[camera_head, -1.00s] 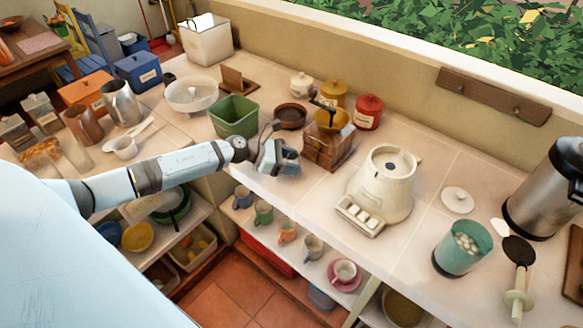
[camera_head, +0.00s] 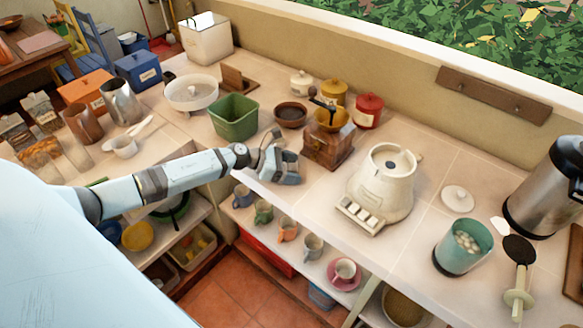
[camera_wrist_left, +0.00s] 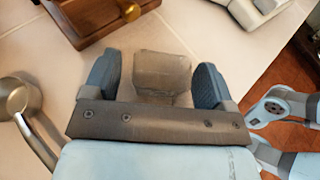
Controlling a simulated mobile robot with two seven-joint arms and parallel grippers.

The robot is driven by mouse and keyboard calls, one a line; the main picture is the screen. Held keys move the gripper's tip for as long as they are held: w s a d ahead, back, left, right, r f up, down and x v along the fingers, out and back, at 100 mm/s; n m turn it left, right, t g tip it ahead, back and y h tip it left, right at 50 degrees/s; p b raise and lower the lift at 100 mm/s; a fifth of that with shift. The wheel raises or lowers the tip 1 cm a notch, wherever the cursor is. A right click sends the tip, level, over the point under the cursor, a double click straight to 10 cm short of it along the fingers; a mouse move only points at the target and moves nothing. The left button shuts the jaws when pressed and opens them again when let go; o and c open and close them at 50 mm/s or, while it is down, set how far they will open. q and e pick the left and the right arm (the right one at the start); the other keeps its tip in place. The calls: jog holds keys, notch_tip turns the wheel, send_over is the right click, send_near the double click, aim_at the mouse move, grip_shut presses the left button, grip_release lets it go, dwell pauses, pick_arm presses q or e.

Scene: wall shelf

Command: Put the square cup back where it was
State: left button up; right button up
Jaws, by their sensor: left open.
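A square, greyish-brown cup (camera_wrist_left: 162,75) stands on the tiled counter (camera_wrist_left: 215,30) in the left wrist view. My left gripper (camera_wrist_left: 164,85) is open, with one blue finger on each side of the cup and gaps showing on both sides. In the head view, my left gripper (camera_head: 284,168) is low over the counter's front edge, left of the wooden coffee grinder (camera_head: 326,148); there it hides the cup.
The coffee grinder's wooden base also shows close in front in the wrist view (camera_wrist_left: 95,15). A metal scoop-like item (camera_wrist_left: 20,97) lies left of the gripper. A green bin (camera_head: 236,118) and a white appliance (camera_head: 382,188) stand nearby. Several mugs stand on the shelf below.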

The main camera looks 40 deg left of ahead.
pick_arm(q)
jog(key=shift+r, duration=0.25)
jog(key=b+v, duration=0.1)
jog(key=v, duration=0.4)
jog(key=b+v, duration=0.1)
jog(key=v, duration=0.4)
jog(key=shift+s+a+f, duration=0.1)
jog(key=shift+s+a, duration=0.15)
jog(key=shift+a, duration=0.05)
jog(key=shift+s+a, duration=0.2)
jog(key=shift+s+r, duration=0.15)
jog(key=shift+r, duration=0.1)
jog(key=s+d+f+n+t+y, duration=0.1)
jog(key=s+d+f+n+t, duration=0.2)
jog(key=d+n, duration=0.65)
jog(key=s+d+f+n+t+y, duration=0.15)
jog(key=s+d+n+t, duration=0.35)
jog(key=n, duration=0.7)
jog(key=s+d+f+n+g+y, duration=0.2)
jog(key=s+d+f+n+g, duration=0.1)
jog(key=n, duration=0.7)
jog(key=s+d+f+n+g+y, duration=0.2)
jog(key=s+d+f+n, duration=0.4)
jog(key=n, duration=0.5)
jog(key=s+d, duration=0.2)
jog(key=shift+s+f+g, duration=0.15)
jog(key=shift+s+g, duration=0.25)
